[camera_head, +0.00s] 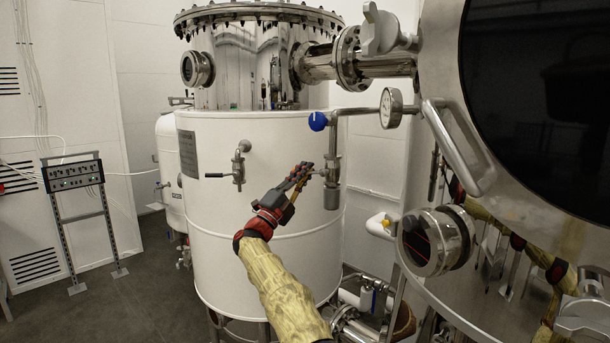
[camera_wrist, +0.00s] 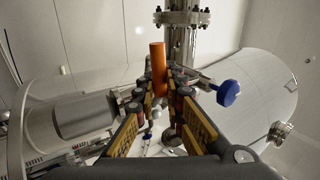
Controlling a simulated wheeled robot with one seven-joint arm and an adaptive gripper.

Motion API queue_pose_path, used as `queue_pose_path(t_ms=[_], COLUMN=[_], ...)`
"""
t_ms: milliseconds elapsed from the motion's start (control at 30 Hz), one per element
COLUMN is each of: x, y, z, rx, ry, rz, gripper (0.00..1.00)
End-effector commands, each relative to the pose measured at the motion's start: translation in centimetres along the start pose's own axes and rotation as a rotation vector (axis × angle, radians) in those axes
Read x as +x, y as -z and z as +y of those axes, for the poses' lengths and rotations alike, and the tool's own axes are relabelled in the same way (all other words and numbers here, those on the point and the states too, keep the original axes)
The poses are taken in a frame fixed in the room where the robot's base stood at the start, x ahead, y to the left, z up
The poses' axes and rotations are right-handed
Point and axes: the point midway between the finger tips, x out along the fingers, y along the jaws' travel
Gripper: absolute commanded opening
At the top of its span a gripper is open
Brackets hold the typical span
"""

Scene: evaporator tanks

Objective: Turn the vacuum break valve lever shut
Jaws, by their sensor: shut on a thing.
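My gripper (camera_head: 302,170) reaches up in front of the white tank, just left of the vertical pipe fitting (camera_head: 332,172). In the wrist view my gripper (camera_wrist: 170,88) has its fingers drawn together at the tips around an orange, rod-like lever handle (camera_wrist: 158,58). The handle's end sticks out beyond the fingertips. In the head view the fingers mostly hide the lever, and its exact angle cannot be told. A blue round knob (camera_head: 318,121) sits above the gripper on the pipe; it also shows in the wrist view (camera_wrist: 228,92), right of the fingers, apart from them.
The white tank (camera_head: 240,240) stands behind my arm. A valve with a dark handle (camera_head: 238,170) juts from it at left. A pressure gauge (camera_head: 391,108) and a steel vessel with a bar handle (camera_head: 462,150) crowd the right.

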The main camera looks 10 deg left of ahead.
Motion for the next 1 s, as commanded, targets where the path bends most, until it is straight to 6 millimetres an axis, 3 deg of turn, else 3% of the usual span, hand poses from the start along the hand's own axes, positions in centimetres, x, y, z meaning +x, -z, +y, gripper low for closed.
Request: queue_pose_path(t_ms=[733, 767, 867, 1000], x=[0.14, 0.14, 0.16, 0.19], y=[0.06, 0.06, 0.06, 0.08], z=[-0.2, -0.19, -0.21, -0.25], rx=[0.066, 0.066, 0.066, 0.066], ry=[-0.001, -0.001, -0.001, 0.0], rz=[0.044, 0.044, 0.044, 0.044], gripper=[0.0, 0.12, 0.18, 0.19])
